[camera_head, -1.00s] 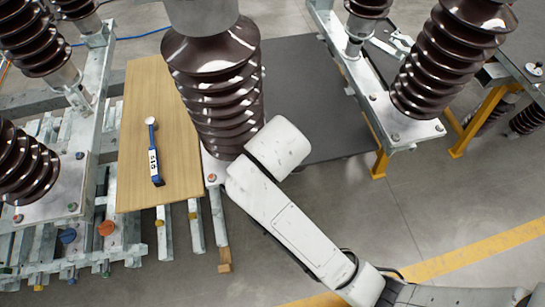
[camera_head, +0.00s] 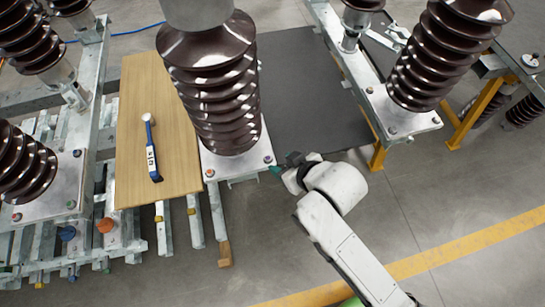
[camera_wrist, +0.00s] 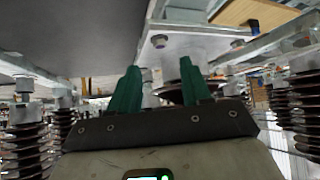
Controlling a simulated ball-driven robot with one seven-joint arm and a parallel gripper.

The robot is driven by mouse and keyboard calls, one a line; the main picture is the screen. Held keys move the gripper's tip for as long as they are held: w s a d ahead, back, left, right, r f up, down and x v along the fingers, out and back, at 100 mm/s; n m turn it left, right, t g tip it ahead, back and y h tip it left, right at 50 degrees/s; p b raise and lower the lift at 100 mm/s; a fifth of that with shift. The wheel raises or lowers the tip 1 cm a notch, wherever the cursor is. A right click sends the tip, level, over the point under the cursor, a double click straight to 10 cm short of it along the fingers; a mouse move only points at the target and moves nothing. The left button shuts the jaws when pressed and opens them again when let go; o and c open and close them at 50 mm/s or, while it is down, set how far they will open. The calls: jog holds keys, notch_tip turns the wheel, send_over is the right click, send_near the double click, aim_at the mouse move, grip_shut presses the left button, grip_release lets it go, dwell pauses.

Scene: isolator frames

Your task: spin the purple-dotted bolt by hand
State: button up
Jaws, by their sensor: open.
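My gripper (camera_head: 286,166) is beside the front right corner of the middle insulator's base plate (camera_head: 232,165), its green fingertips pointing left. In the wrist view the two green fingers (camera_wrist: 157,85) stand apart, with nothing seen held between them. A bolt (camera_head: 267,159) with a dark bluish or purple dot sits at that corner, close to the fingertips; whether they touch cannot be told. Another bolt (camera_head: 210,173) with a reddish dot is at the plate's front left corner. In the wrist view a bolt head (camera_wrist: 159,41) shows on a pale plate ahead; no dot is readable there.
A wooden board (camera_head: 150,185) with a blue-handled tool (camera_head: 152,150) lies left of the plate. A dark grey panel (camera_head: 310,95) is behind my gripper. Ribbed brown insulators (camera_head: 215,95) stand close by. The floor in front is open.

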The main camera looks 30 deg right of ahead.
aim_at(268, 158)
jog(key=x, duration=0.7)
jog(key=shift+p, duration=0.35)
grip_shut()
